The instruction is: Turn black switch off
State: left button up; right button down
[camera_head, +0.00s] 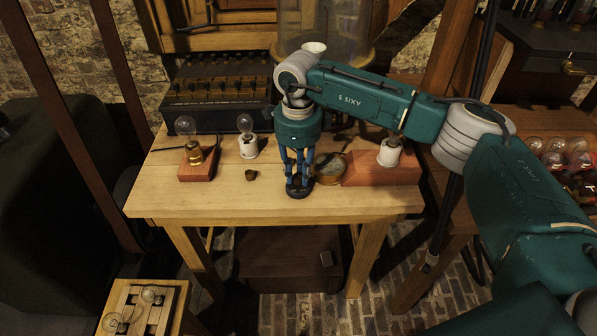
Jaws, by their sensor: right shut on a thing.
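My right gripper (298,180) comes down from above at the front middle of the wooden table, its blue fingers pointing downward. It is shut on a small dark round thing (298,193) on the tabletop, which looks like the black switch. The fingers cover most of it, so I cannot tell its lever position. My left gripper is not in view.
The wooden table (240,203) also holds a brass round instrument (329,169) close right of the gripper, a small brown knob (251,175), and bulbs on red blocks (197,168) at left and right. A black box (218,93) with knobs stands behind.

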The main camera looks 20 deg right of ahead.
aim_at(297, 175)
jog(key=c, duration=1.6)
grip_release()
jog(key=shift+w+a+r, duration=0.1)
jog(key=shift+w+r, duration=0.05)
jog(key=shift+r, duration=0.05)
jog(key=shift+c, duration=0.2)
jog(key=shift+o, duration=0.6)
jog(key=shift+f, duration=0.1)
notch_tip(297, 175, up, 12)
